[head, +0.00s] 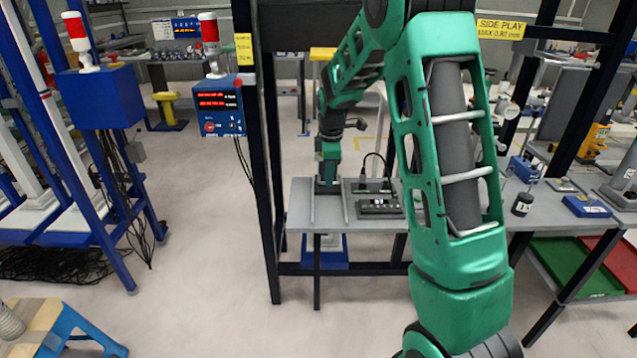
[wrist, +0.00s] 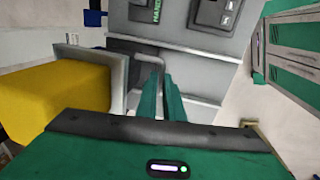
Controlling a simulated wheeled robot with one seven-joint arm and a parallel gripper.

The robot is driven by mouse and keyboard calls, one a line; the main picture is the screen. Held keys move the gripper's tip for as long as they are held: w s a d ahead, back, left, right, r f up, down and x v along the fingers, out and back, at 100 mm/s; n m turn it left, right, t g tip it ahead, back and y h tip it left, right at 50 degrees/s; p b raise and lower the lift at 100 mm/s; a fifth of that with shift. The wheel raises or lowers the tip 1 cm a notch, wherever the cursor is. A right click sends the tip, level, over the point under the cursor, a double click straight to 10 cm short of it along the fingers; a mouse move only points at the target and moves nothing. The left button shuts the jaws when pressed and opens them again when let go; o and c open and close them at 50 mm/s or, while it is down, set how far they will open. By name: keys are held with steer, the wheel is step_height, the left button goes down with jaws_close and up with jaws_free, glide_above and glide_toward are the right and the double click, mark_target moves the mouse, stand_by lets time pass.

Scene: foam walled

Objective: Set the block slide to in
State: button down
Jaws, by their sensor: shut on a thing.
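My gripper (wrist: 161,82) shows in the wrist view as two green fingers close together, shut on a grey bent bar (wrist: 150,50). The bar runs in front of a light grey panel, and its lower end is hidden between the fingers. I cannot tell for certain whether this bar belongs to the block slide, or which position the slide is in. In the head view my green arm reaches over and down to a small grey table (head: 296,215); its end is small there and its fingers cannot be made out.
In the wrist view a yellow block (wrist: 50,100) with a grey plate (wrist: 122,80) stands close on the left. The grey panel (wrist: 180,38) carries dark labels.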

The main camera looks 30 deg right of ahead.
steer(key=shift+w+r, duration=0.2)
steer(key=shift+w, duration=0.2)
steer(key=c, duration=1.9)
jaws_free()
steer(key=shift+f, duration=0.1)
steer(key=shift+s, duration=0.1)
step_height(320, 180, up, 10)
steer(key=s, duration=0.1)
steer(key=shift+s+a+r, duration=0.25)
steer(key=shift+s+a, duration=0.05)
steer(key=shift+a, duration=0.15)
steer(key=shift+s, duration=0.1)
steer(key=s+f+m+g+y, duration=0.1)
steer(key=s+m, duration=1.8)
steer(key=s, duration=2.1)
steer(key=shift+s+f+g, duration=0.2)
steer(key=shift+f+g, duration=0.1)
steer(key=shift+f, duration=0.4)
